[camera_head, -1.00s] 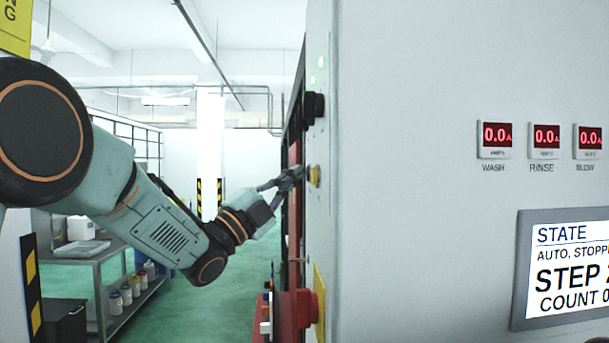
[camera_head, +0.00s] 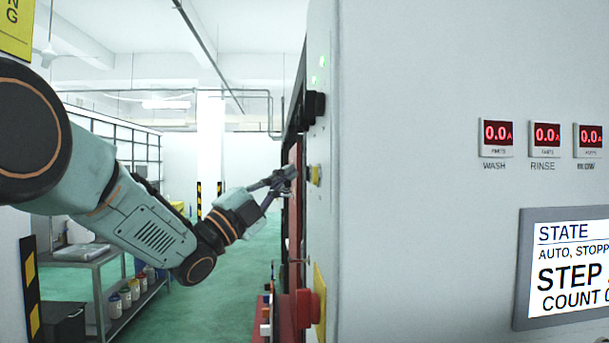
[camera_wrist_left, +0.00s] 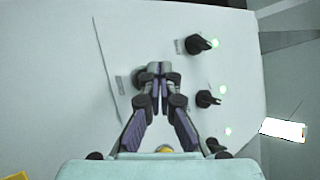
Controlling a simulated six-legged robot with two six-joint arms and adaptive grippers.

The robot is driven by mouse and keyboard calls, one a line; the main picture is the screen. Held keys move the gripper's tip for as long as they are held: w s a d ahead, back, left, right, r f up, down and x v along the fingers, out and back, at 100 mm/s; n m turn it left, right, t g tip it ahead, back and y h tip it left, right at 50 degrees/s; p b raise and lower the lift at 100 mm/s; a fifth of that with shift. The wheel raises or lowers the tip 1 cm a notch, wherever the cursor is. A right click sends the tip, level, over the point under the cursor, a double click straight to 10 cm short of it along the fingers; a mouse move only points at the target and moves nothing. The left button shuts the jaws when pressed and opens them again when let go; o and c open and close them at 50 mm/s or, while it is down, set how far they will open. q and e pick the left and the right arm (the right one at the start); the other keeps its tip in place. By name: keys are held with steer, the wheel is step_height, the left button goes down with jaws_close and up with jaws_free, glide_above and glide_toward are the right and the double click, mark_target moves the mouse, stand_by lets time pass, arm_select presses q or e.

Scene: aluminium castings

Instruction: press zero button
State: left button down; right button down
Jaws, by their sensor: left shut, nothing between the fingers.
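My left gripper (camera_head: 287,173) is shut and empty beside the side panel (camera_head: 322,222) of a grey cabinet. A yellow button (camera_head: 315,175) on this panel is just right of the fingertips, with a small gap in the head view. In the left wrist view, the closed fingertips (camera_wrist_left: 154,72) partly cover a dark round control (camera_wrist_left: 142,79) with a small label. A bit of yellow (camera_wrist_left: 164,149) shows low between the fingers, mostly hidden. The labels are too small to read, so I cannot tell which button is the zero button. My right gripper is not in view.
Black knobs (camera_wrist_left: 198,44) with green lights lie right of the fingers in the wrist view. A red mushroom button (camera_head: 308,308) sits lower on the panel. The cabinet front has red displays (camera_head: 495,132) and a state screen (camera_head: 568,268). A shelf cart (camera_head: 95,262) stands left.

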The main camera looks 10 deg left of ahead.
arm_select(q)
steer(key=a, duration=0.2)
steer(key=s+a+b, duration=0.1)
steer(key=a, duration=0.1)
steer(key=shift+s+a, duration=0.2)
steer(key=shift+a, duration=0.1)
steer(key=shift+a, duration=0.1)
stand_by(0.5)
